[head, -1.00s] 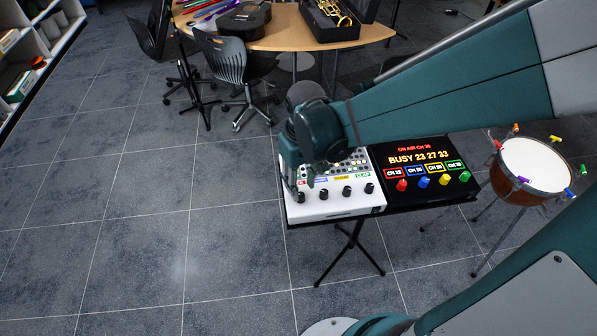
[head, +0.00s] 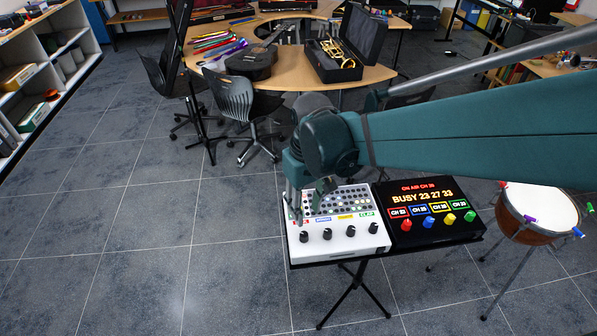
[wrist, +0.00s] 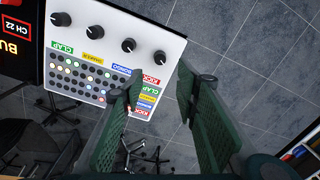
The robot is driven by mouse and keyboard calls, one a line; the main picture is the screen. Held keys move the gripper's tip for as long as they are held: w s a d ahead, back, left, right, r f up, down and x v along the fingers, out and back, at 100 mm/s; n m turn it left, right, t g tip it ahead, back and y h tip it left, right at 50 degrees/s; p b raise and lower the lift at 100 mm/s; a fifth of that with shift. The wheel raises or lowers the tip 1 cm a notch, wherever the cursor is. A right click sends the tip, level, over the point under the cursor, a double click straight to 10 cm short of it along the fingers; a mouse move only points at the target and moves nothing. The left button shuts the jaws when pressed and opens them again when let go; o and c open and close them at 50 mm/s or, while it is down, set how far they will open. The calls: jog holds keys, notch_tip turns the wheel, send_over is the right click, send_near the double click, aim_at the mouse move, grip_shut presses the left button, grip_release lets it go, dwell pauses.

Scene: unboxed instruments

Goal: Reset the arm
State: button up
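My gripper (head: 306,208) hangs at the left part of the white drum machine (head: 340,247) in the head view. The drum machine has black knobs, coloured labels and a grid of lit buttons. In the wrist view my gripper (wrist: 160,72) is open, its two green fingers apart with nothing between them. The drum machine (wrist: 145,45) lies beyond and to the left of the fingers there, and one finger covers part of its labelled edge. I cannot tell whether a fingertip touches it.
A black channel box (head: 436,237) with coloured knobs adjoins the drum machine on a stand. A drum (head: 540,207) stands at right. Behind are chairs (head: 236,95) and a curved table (head: 285,40) with a guitar and an open horn case. Floor at left is clear.

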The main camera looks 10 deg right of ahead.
dwell(0.5)
jog(key=s+d+r+m+t, duration=0.4)
jog(key=s+d+r+t, duration=0.3)
jog(key=d+r, duration=0.3)
jog(key=shift+d, duration=1.4)
jog(key=shift+m, duration=0.3)
dwell(1.7)
